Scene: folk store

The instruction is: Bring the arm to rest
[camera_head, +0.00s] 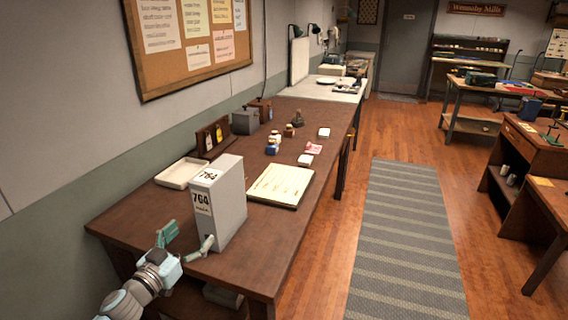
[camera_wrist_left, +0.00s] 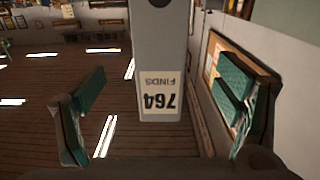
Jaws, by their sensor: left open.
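My left gripper (camera_head: 183,240) comes in at the lower left in the head view, at the near end of the brown desk (camera_head: 270,260). Its fingers are spread apart with nothing between them that I can see touching. A grey binder (camera_head: 229,212) labelled 764 stands upright on the desk just beyond the gripper. In the left wrist view the binder (camera_wrist_left: 159,60) shows between the two open fingers (camera_wrist_left: 160,120), its label upside down and reading FINDS. I cannot tell from the frames how far the fingertips are from the binder. My right gripper is not in view.
A white tray (camera_head: 181,173), a cream board (camera_head: 281,186), small bottles and boxes stand farther along the desk. The wall with a corkboard (camera_head: 190,40) runs along the left. A striped rug (camera_head: 408,240) and open floor lie to the right.

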